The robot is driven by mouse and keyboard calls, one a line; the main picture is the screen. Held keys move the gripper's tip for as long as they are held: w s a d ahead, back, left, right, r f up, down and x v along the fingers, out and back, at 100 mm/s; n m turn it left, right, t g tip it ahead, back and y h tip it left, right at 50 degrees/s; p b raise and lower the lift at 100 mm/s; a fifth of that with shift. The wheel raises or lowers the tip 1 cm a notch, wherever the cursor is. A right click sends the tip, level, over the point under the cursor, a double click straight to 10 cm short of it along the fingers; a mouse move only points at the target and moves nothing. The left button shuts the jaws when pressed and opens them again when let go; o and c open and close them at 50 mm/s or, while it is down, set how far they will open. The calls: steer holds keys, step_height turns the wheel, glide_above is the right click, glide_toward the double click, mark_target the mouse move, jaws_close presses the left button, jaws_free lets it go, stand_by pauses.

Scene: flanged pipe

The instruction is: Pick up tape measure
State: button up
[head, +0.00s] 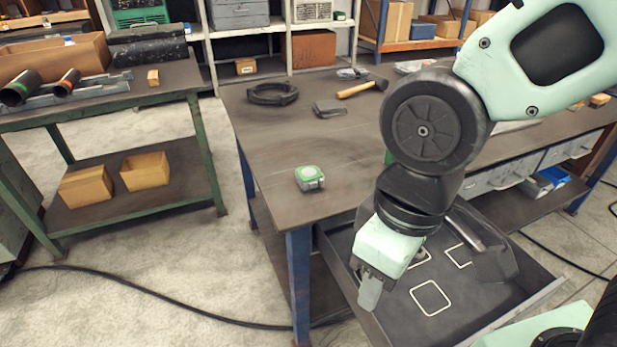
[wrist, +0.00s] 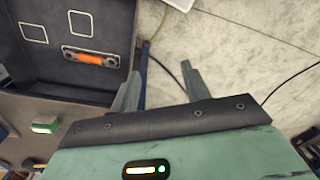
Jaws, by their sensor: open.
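The tape measure (head: 310,177) is a small green and silver case with a pale round top. It sits on the dark workbench top (head: 270,150), near its front left corner. It also shows at the left edge of the wrist view (wrist: 45,124). My gripper (head: 372,290) is pale green with grey fingers and hangs over the open drawer, to the right of and nearer than the tape measure. In the wrist view the two fingers (wrist: 158,88) stand apart with nothing between them.
The open drawer (head: 535,300) has white square outlines on its floor; an orange-banded part (wrist: 90,57) lies in it. On the bench are a black ring (head: 272,93), a hammer (head: 362,88) and a dark block (head: 330,108). The bench around the tape measure is clear.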

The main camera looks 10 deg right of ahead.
mark_target(311, 172)
steer(key=shift+o, duration=0.3)
